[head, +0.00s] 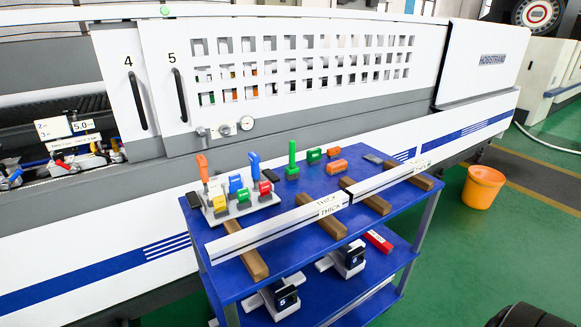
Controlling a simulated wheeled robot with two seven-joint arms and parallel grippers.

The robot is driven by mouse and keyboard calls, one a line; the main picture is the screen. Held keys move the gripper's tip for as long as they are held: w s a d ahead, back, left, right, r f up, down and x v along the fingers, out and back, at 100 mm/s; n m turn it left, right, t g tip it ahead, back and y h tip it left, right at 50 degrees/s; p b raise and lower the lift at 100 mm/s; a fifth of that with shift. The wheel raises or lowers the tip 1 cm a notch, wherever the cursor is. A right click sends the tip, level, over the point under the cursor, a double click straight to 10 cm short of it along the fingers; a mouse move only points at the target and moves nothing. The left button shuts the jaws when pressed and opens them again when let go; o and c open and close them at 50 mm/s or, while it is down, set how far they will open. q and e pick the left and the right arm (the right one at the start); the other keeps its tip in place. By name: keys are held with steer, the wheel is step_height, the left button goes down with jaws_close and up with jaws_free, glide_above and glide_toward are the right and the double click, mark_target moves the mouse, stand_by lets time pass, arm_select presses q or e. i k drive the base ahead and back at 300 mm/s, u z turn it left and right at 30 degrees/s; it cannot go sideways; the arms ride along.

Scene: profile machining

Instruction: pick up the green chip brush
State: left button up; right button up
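An upright green tool (292,154), which looks like the green chip brush, stands on the blue top of the cart (300,190), towards its back edge. It has a slim handle and a wider green base. A smaller green block-like piece (314,155) lies to its right; I cannot tell exactly what it is. Neither of my grippers is in view, and nothing is touching the green tool.
A pale holder (238,207) with orange, blue, yellow, red and green pieces stands left of the tool. Orange pieces (337,166) lie right. Long white profiles (280,228) on wooden blocks cross the cart's front. The white machine (300,70) stands behind; an orange bucket (483,187) stands right.

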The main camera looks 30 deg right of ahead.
mark_target(292, 172)
steer(key=u, duration=2.2)
steer(key=k, duration=1.85)
steer(key=z, duration=1.7)
